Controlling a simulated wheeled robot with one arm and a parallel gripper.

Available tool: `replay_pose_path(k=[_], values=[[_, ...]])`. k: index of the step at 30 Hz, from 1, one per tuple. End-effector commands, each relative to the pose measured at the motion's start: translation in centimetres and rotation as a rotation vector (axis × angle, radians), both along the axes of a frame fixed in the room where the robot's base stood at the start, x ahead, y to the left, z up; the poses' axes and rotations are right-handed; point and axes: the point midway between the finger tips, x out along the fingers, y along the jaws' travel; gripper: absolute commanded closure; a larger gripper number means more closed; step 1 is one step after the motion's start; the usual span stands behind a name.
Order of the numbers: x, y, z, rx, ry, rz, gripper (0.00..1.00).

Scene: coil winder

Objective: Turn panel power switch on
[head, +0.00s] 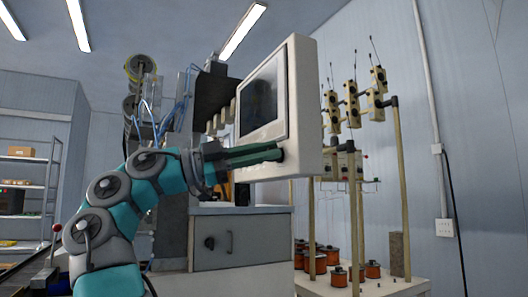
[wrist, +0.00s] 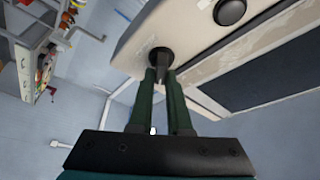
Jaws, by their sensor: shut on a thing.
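The white control panel (head: 306,90) with its dark screen (head: 262,94) stands on the machine in the middle of the head view. The panel also shows in the wrist view (wrist: 190,32). A dark switch knob (wrist: 160,57) sits on the panel's pale face. My gripper (wrist: 160,73) has both fingers closed around this knob. In the head view my gripper (head: 279,153) reaches from the left to the panel's lower edge, below the screen. The fingers partly hide the knob, and I cannot tell which position it is turned to.
A round black button (wrist: 230,11) is on the panel close to the knob. A grey cabinet (head: 240,240) stands below the panel. Wire stands (head: 398,180) and copper spools (head: 338,277) are to the right. A shelf (head: 28,185) is at the far left.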

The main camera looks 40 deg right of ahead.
Motion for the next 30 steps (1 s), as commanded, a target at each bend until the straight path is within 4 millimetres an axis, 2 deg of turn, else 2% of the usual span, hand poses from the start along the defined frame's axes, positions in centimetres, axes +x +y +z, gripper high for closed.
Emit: replay_pose_path(k=[1,21,22,28,30], values=[[-0.03,-0.19,-0.44,0.012,-0.003,-0.003,1.00],[-0.12,-0.24,-0.49,0.009,-0.013,-0.003,1.00],[-0.11,-0.24,-0.48,0.009,-0.013,-0.003,0.81],[-0.04,-0.20,-0.33,0.006,-0.011,-0.001,0.58],[-0.04,-0.16,-0.28,0.003,-0.011,0.000,0.54]])
